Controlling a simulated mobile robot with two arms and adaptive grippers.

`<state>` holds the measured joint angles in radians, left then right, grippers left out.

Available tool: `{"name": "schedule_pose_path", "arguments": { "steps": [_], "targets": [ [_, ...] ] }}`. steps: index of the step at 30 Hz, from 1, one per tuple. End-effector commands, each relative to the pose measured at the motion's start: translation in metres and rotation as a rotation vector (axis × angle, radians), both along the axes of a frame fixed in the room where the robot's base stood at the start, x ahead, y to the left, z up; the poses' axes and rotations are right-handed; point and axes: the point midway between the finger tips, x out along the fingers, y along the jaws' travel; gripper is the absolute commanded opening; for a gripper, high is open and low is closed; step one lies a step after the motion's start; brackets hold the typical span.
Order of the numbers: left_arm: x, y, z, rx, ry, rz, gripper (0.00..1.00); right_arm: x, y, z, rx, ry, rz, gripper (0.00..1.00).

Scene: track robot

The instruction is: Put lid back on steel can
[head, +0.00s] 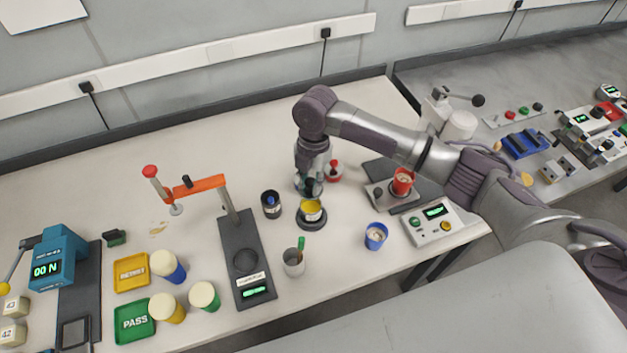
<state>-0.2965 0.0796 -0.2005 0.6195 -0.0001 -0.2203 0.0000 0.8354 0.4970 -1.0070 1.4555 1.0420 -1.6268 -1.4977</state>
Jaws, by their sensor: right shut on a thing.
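A grey steel can (293,263) stands near the table's front edge, with a green-handled item upright in it. My right gripper (309,188) points down over the middle of the table, just behind and above a yellow can (311,211) on a round black base. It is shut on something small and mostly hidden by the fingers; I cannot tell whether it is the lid. I cannot make out a separate lid for the steel can elsewhere. My left gripper is not in view.
A dark can (271,205) stands left of the yellow can, a red item (334,171) behind. A blue cup (375,236), a red can (402,182) and a control box (433,224) are right. A stand with an orange arm (196,187) is left. The table's back is clear.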

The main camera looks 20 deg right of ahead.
Motion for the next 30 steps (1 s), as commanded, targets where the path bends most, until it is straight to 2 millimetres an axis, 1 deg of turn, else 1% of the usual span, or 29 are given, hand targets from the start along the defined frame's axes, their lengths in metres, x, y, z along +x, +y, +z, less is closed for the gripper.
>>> {"name": "schedule_pose_path", "arguments": {
  "steps": [1,11,19,30],
  "targets": [
    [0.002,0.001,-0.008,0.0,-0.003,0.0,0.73,0.0,0.0,-0.007,0.0,0.0,0.0,0.0],
    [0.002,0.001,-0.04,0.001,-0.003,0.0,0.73,0.0,0.0,-0.038,0.0,-0.001,0.0,0.0],
    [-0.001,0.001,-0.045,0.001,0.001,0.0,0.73,0.0,0.0,-0.054,0.0,0.0,-0.001,0.0],
    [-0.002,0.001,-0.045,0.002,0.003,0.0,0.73,0.0,0.0,-0.055,0.001,-0.001,-0.001,0.0]
  ]
}}
